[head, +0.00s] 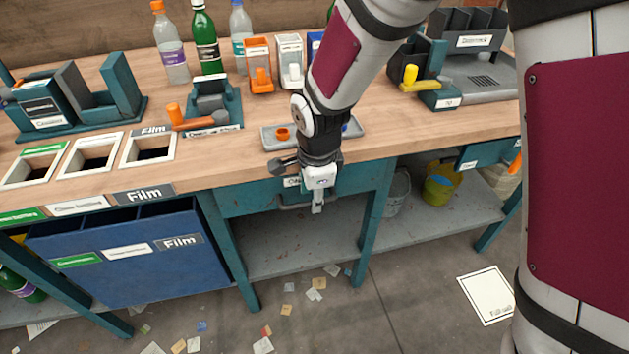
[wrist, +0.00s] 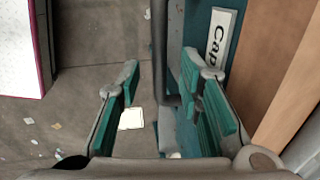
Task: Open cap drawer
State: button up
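The cap drawer (head: 250,198) is a teal front under the bench's wooden top in the head view. It looks shut, and my arm and gripper hide part of it. Its white label (head: 291,182) is partly covered; the wrist view shows "Cap" on the label (wrist: 219,38). My gripper (head: 318,204) is at the drawer front, pointing down. In the wrist view my gripper (wrist: 160,84) is open, with teal pads apart. The dark grey drawer handle (wrist: 159,50) runs between the fingers. I cannot tell whether either finger touches it.
A grey tray (head: 268,141) with small caps lies on the bench above the drawer. A blue Film bin (head: 140,270) stands below at left. A lower shelf (head: 300,250) lies under the drawer.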

jog(key=shift+w+f, duration=0.15)
jog(key=shift+f, duration=0.55)
grip_shut()
